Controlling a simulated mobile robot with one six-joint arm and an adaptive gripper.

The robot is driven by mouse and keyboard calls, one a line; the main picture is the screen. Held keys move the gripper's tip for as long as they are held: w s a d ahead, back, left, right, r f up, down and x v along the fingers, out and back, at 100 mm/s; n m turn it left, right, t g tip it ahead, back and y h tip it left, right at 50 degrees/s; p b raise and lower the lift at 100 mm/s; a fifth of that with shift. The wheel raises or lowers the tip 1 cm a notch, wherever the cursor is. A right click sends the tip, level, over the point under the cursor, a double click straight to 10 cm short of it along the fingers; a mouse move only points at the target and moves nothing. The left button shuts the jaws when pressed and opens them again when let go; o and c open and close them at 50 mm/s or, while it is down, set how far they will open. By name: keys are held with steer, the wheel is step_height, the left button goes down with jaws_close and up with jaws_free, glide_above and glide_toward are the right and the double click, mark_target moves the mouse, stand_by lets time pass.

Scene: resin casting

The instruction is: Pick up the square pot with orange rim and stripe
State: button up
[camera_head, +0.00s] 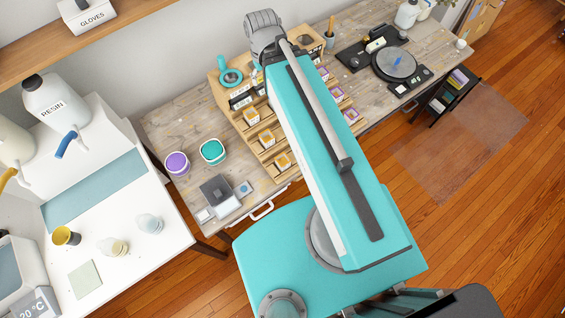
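Several small square pots with orange and white show in a row on the left side of the stepped wooden rack: an upper pot (252,116), a middle pot (267,139) and a lower pot (283,161). They are too small to tell stripe from rim clearly. Similar pots with purple, one of them here (337,95), stand on the right side of the rack. My teal arm crosses over the middle of the rack and hides part of it.
The wooden rack (240,100) stands on a wooden workbench (185,112). A purple tub (177,163), a teal tub (212,152) and a dark scale (215,190) stand left of it. A turntable (394,64) lies right. A white table (150,255) with resin bottles is left.

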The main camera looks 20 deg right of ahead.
step_height(320, 180, down, 9)
steer(key=b, duration=0.8)
steer(key=shift+r, duration=0.15)
steer(key=c, duration=0.3)
steer(key=shift+d, duration=0.2)
